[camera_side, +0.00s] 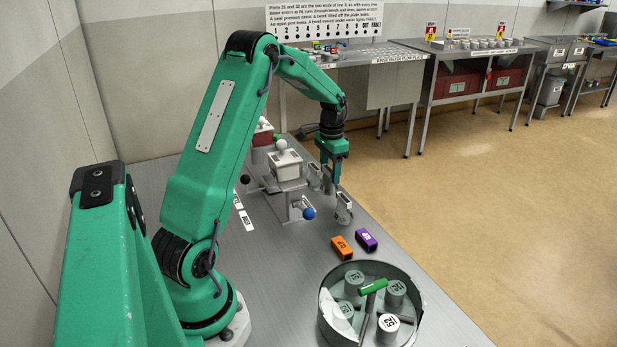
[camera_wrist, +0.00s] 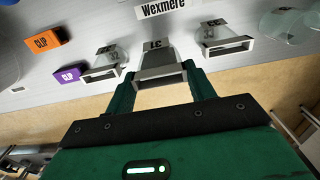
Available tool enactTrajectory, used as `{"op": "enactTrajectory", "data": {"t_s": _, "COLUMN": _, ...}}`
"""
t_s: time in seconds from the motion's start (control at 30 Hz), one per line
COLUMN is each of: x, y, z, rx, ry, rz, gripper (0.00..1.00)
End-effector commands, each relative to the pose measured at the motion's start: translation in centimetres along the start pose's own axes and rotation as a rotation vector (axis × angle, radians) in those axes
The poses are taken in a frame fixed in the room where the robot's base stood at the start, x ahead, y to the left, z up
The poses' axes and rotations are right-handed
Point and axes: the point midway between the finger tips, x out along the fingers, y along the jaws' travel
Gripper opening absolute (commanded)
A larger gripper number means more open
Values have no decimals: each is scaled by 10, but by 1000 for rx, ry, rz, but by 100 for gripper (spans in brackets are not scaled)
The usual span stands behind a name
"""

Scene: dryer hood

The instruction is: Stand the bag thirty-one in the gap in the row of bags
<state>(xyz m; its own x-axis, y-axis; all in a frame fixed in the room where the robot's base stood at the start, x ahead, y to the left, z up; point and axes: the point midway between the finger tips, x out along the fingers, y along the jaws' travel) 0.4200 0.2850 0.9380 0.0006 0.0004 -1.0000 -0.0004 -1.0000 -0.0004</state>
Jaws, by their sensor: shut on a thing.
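My gripper (camera_side: 331,181) points down over the bench, right of the white-topped fixture.
An orange clip block (camera_side: 342,247) and a purple one (camera_side: 366,239) lie on the bench. A round clear-walled container (camera_side: 325,310) holds several grey cylinders and a green bar. The white-topped fixture (camera_side: 286,164) has ball-ended levers. Open bench lies around the clips.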

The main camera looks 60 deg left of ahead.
Motion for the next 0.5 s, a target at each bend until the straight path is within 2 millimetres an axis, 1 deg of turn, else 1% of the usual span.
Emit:
{"op": "enactTrajectory", "data": {"t_s": 0.13, "x": 5, "y": 0, "z": 0, "rx": 0, "ry": -2, "rz": 1, "gripper": 28}}
{"op": "enactTrajectory", "data": {"t_s": 0.4, "x": 33, "y": 0, "z": 0, "rx": 0, "ry": -3, "rz": 2, "gripper": 28}}
{"op": "enactTrajectory", "data": {"t_s": 0.5, "x": 37, "y": 0, "z": 0, "rx": 0, "ry": -1, "rz": 1, "gripper": 28}}
